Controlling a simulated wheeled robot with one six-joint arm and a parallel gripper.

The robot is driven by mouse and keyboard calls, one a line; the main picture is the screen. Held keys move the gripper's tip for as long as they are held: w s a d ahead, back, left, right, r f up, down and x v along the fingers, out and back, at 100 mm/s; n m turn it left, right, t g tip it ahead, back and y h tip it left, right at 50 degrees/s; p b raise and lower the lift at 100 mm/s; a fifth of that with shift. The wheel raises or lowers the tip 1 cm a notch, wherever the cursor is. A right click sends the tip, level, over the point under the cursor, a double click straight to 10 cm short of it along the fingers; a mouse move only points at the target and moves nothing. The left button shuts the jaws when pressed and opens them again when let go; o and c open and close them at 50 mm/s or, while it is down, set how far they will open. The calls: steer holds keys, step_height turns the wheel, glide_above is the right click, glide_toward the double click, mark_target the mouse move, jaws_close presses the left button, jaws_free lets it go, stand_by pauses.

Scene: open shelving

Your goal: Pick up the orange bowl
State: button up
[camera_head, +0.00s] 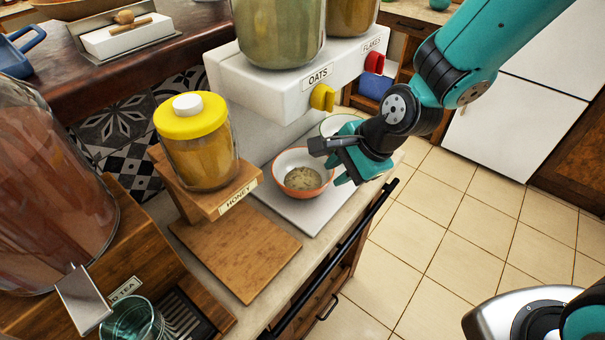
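The orange bowl (302,177) sits upright on a light board on the counter, under the cereal dispenser. It is orange outside and pale inside, with a brownish filling at its bottom. My gripper (334,164) is at the bowl's right side, with a dark part above the rim and teal fingers low beside its right wall. The gripper hides part of that right rim. I cannot tell whether the fingers touch the bowl or how far apart they are.
The white dispenser (290,84), with yellow and red knobs, overhangs behind the bowl. A honey jar (197,142) on a wooden stand is to the left. A pale green-rimmed bowl (341,125) stands behind my gripper. A black rail (345,246) runs along the counter front.

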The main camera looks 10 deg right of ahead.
mark_target(322, 186)
steer(key=p+x, duration=0.1)
steer(key=x, duration=0.7)
steer(key=shift+a+f, duration=0.3)
steer(key=shift+f, duration=0.05)
jaws_close()
